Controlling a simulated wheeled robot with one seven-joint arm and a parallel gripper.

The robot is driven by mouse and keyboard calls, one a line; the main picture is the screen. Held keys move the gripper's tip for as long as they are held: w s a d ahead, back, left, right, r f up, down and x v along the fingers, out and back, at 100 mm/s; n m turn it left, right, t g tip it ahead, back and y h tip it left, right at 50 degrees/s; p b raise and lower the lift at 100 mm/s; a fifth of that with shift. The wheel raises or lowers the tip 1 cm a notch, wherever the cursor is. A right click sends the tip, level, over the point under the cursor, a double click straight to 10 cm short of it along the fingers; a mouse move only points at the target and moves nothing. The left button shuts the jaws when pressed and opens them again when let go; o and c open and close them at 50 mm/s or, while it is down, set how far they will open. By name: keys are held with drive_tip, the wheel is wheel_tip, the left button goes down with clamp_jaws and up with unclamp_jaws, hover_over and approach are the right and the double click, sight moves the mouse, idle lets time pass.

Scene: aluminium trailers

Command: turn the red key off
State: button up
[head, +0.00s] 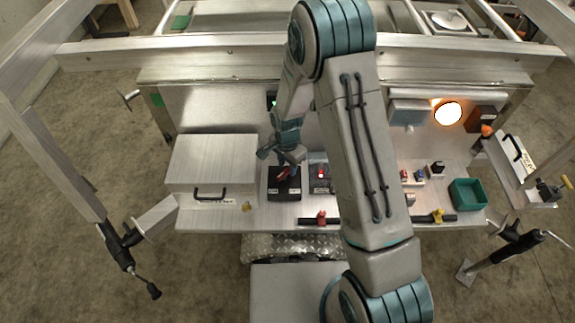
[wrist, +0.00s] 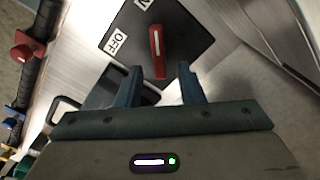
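The red key (wrist: 157,50) stands on a black plate (wrist: 185,35) in the wrist view. A white OFF label (wrist: 118,41) is left of the key, and a second label, cut by the top edge, lies above it. The key's white line points up, roughly toward the second label. My gripper (wrist: 160,84) is open, its two blue fingertips either side of the key's lower end and apart from it. In the head view my gripper (head: 287,158) is over the black key box (head: 285,188), partly hiding the red key (head: 287,173).
A box with a lit red button (head: 321,175) stands just right of the key box. A lidded metal case (head: 212,165) is close on the left. A bar with a red clamp (head: 321,218) lies in front. A green bin (head: 467,193) is far right.

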drive_tip(key=shift+f, duration=0.75)
clamp_jaws()
